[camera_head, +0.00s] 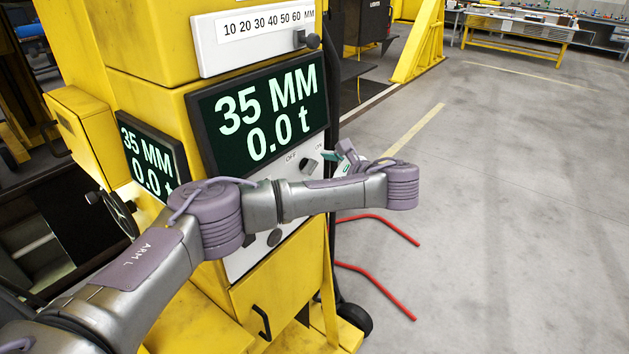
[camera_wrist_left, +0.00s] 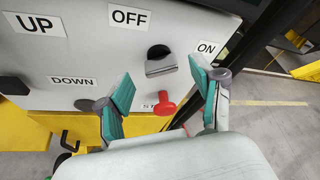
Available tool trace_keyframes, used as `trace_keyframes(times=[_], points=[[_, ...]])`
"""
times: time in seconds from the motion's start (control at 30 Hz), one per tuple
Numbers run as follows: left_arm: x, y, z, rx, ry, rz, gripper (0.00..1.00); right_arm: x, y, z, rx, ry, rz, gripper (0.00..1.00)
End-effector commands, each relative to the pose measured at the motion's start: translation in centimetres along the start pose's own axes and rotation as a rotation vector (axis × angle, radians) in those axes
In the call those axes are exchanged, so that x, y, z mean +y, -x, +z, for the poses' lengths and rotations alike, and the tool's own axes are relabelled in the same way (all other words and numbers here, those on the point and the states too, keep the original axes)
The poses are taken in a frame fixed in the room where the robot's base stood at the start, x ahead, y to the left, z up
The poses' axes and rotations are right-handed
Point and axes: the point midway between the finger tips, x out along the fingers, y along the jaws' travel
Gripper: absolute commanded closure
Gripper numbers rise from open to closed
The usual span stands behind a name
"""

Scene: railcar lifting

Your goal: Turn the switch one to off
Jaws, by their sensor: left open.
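The switch one is a dark rotary knob with a grey handle (camera_wrist_left: 161,66) on the pale control panel. An OFF label (camera_wrist_left: 129,17) is above it to the left and an ON label (camera_wrist_left: 207,47) to its right. The handle lies nearly level, its right end slightly raised. In the head view the knob (camera_head: 308,165) shows partly beside my arm. My left gripper (camera_wrist_left: 160,72) is open, with teal fingertips either side of the knob's line of sight and no visible contact. It also shows in the head view (camera_head: 338,160), partly behind my wrist. My right gripper is not in view.
A red knob (camera_wrist_left: 165,103) sits just below the switch, its label partly hidden. UP (camera_wrist_left: 40,24) and DOWN (camera_wrist_left: 73,81) labels are to the left. A display reading 35 MM and 0.0 t (camera_head: 266,115) is above the panel. The floor at right is open, with red bars (camera_head: 378,285) lying near the machine.

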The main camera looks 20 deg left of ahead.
Motion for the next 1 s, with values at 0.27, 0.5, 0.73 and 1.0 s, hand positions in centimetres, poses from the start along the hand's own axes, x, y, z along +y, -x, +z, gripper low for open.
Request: trace_keyframes(times=[0.27, 0.5, 0.73, 1.0], points=[[-0.1, -2.4, 0.2, 0.000, -0.001, 0.000, 0.33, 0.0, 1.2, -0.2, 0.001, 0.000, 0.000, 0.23], [-0.1, -2.5, 0.1, 0.000, -0.001, 0.000, 0.33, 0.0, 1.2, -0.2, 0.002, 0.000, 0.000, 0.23], [-0.1, -2.5, 0.1, 0.000, -0.001, 0.000, 0.67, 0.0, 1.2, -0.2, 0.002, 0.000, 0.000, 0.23], [0.0, -2.5, 0.1, 0.000, 0.001, 0.000, 0.93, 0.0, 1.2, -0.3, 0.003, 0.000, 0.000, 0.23]])
